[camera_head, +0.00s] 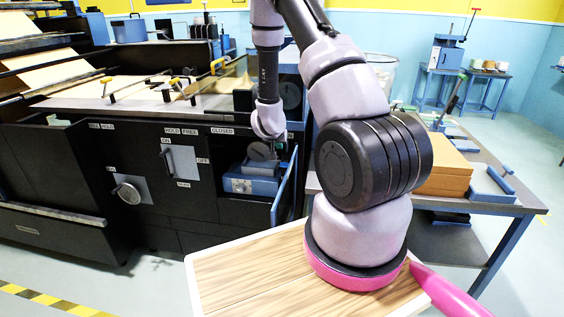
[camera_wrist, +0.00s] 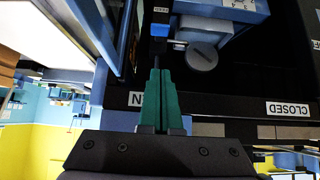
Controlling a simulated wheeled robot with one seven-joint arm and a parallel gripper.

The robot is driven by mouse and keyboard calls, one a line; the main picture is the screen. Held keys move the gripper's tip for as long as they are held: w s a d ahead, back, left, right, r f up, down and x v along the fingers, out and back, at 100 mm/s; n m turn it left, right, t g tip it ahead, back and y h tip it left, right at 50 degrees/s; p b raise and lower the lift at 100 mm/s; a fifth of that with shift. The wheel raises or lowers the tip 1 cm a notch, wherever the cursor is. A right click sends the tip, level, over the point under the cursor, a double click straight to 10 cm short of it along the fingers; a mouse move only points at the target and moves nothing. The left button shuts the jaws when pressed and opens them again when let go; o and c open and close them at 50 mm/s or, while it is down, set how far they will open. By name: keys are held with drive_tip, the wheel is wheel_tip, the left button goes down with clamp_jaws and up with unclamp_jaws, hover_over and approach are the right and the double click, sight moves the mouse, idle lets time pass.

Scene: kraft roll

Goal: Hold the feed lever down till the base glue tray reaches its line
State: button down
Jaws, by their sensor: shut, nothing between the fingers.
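My gripper (camera_wrist: 158,72) shows in the wrist view with its two teal fingers together and nothing between them. Just beyond the fingertips is a small blue piece on a dark bar (camera_wrist: 160,32), with a small label too small to read; I cannot tell whether it is the feed lever or whether the fingers touch it. A round grey cap (camera_wrist: 202,56) is beside it, by a blue unit (camera_wrist: 235,8). In the head view a blue unit (camera_head: 250,184) sits in the machine's open bay under my wrist. I cannot make out the glue tray or its line.
A blue-edged door (camera_head: 285,190) stands open at the bay's right. A metal table (camera_head: 500,200) with brown blocks (camera_head: 446,170) is to the right.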

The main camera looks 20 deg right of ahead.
drive_tip(key=shift+w, duration=0.1)
approach(283, 163)
drive_tip(key=w+d, duration=0.2)
drive_tip(key=w, duration=0.1)
wheel_tip(283, 163, down, 4)
drive_tip(key=shift+d+f, duration=0.1)
drive_tip(key=shift+w, duration=0.1)
idle(0.5)
